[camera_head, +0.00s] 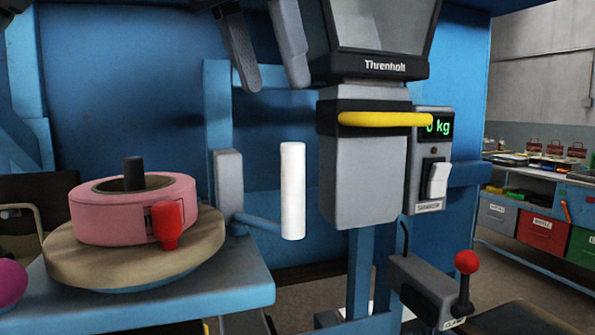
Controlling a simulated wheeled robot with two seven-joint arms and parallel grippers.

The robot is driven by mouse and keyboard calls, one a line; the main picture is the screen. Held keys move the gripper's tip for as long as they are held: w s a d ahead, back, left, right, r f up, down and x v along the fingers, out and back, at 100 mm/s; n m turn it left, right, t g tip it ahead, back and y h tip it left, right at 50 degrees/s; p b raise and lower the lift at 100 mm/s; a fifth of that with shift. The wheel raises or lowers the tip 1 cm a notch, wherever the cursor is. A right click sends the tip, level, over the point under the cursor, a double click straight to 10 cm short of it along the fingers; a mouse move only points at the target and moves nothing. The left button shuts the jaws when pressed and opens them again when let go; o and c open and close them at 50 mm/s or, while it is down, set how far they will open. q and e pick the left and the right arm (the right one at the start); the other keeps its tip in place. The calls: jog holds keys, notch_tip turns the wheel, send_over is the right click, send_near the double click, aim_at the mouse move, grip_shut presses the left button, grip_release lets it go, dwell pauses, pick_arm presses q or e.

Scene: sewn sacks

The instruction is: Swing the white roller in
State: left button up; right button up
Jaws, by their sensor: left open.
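The white roller (292,190) stands upright at the end of a short blue swing arm (257,222). That arm comes from a grey bracket (229,182) on the blue frame. The roller is to the left of the grey spout box (364,178), with a gap between them. My left gripper (273,84) is at the top of the view, above the roller and slightly left of it. Its two fingers are apart with nothing between them, and they do not touch the roller. My right gripper is not in view.
A pink reel (130,222) with a red clip (166,225) sits on a round plate over a blue table (235,283) at left. A yellow bar (385,119) crosses the spout and partly covers the weight display (437,127). A red-knobbed lever (466,262) stands at lower right.

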aim_at(291, 143)
pick_arm(q)
jog(key=x, duration=1.1)
jog(key=shift+w+f+b, duration=0.1)
jog(key=shift+w+b, duration=0.05)
jog(key=shift+b, duration=0.25)
grip_shut()
